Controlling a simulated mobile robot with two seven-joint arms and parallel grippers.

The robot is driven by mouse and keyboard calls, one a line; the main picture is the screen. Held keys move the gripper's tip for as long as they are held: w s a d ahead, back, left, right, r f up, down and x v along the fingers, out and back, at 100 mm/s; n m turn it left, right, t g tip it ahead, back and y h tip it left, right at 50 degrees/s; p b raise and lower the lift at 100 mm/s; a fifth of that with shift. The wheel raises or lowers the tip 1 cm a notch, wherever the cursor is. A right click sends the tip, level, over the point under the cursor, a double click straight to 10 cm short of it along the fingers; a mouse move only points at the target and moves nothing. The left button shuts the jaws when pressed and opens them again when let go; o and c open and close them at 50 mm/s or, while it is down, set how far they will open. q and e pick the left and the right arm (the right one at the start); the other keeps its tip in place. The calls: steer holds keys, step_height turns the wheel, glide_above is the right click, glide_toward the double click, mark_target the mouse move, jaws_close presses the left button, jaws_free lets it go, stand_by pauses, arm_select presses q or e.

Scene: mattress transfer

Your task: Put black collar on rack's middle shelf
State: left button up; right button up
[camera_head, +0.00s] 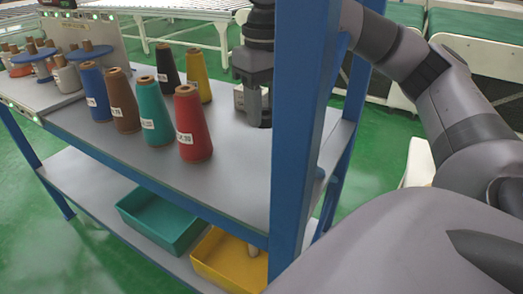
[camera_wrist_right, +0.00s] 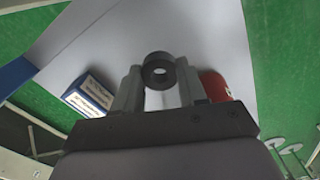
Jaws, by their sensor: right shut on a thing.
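The black collar (camera_wrist_right: 158,70) is a short dark ring with a round hole. In the right wrist view it sits between the fingertips of my right gripper (camera_wrist_right: 157,88), which is shut on it. In the head view my right gripper (camera_head: 257,104) points down over the right part of the rack's grey shelf (camera_head: 235,160), behind the near blue post. I cannot tell there whether the collar touches the shelf. The rack has blue posts (camera_head: 300,120) and a lower shelf (camera_head: 90,185). My left gripper is not in view.
Several yarn cones stand on the shelf, the red one (camera_head: 192,125) nearest the gripper. Spools (camera_head: 65,75) stand at the left. A green bin (camera_head: 160,218) and a yellow bin (camera_head: 228,258) are on the lower shelf.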

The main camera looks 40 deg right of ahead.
glide_above(264, 164)
step_height(264, 164, down, 5)
steer(key=shift+d+f, duration=0.1)
steer(key=shift+f+b, duration=0.3)
steer(key=shift+f, duration=1.75)
steer(key=shift+f, duration=0.15)
steer(key=o, duration=1.1)
steer(key=shift+c, duration=0.2)
